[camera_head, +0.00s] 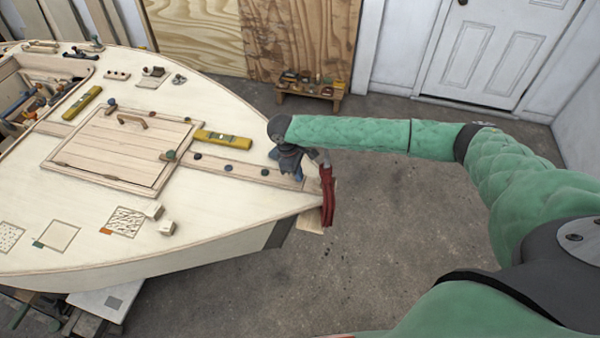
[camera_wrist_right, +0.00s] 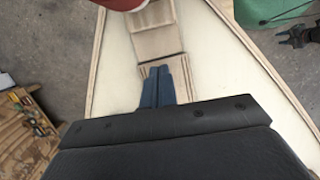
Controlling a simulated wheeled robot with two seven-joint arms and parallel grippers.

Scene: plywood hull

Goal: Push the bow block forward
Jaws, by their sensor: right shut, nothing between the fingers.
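The bow block is a pale wooden piece (camera_wrist_right: 155,40) on the centre strip near the bow tip in the wrist view. In the head view the arm and gripper mostly cover that spot. My right gripper (camera_head: 298,178) is over the bow deck, pointing down. Its blue fingers (camera_wrist_right: 158,86) are shut together with nothing between them. In the wrist view they lie at the near side of the wood; I cannot tell whether they touch it. A dark gripper shape (camera_wrist_right: 297,36), probably my left, shows small at upper right; its jaws are unclear.
A red clamp (camera_head: 327,192) sits at the bow tip, just past the gripper. Yellow levels (camera_head: 222,139), a wooden hatch (camera_head: 122,148) and small blocks (camera_head: 167,228) lie on the deck. A low tool bench (camera_head: 311,91) stands behind.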

